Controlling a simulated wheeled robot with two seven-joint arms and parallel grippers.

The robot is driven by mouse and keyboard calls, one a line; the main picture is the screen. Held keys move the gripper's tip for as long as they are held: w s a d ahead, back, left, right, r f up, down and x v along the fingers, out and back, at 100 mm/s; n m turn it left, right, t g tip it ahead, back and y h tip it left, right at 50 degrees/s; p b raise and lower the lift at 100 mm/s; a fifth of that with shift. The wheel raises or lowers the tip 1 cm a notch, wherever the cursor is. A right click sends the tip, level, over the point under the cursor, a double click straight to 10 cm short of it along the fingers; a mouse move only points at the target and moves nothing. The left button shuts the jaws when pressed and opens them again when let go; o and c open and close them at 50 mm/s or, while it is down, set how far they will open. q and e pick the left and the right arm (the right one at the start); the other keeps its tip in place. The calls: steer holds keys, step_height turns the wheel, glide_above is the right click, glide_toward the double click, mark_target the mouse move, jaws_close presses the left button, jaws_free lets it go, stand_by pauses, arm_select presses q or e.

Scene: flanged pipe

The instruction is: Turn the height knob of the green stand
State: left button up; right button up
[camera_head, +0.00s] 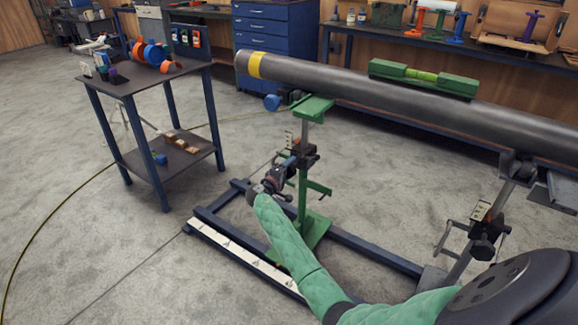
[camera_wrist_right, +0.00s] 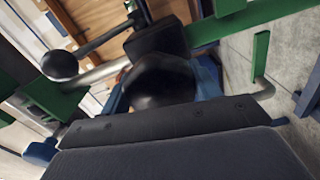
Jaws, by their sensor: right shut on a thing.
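The green stand (camera_head: 303,195) stands upright under the left part of a long grey pipe (camera_head: 330,80). A dark clamp block sits partway up its post. My right gripper (camera_head: 289,166) reaches this block from the front left and is shut at it. In the right wrist view a round black knob (camera_wrist_right: 160,80) sits directly beyond the dark gripper finger (camera_wrist_right: 180,150), which covers its lower edge. In the head view my gripper hides the knob. The exact contact of both fingers is not visible. My left gripper is out of view.
A blue floor frame (camera_head: 340,238) runs around the stand's foot. A second, grey stand (camera_head: 480,225) holds the pipe at the right. A two-shelf table (camera_head: 135,85) with small parts stands at the left. A green level-like tool (camera_head: 423,77) lies on the pipe.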

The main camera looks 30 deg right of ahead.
steer(key=n+p, duration=0.3)
steer(key=n, duration=0.1)
steer(key=shift+r+n, duration=0.1)
steer(key=shift+n, duration=0.2)
steer(key=shift+n, duration=0.3)
steer(key=o, duration=1)
steer(key=shift+a, duration=0.1)
steer(key=shift+v, duration=3.9)
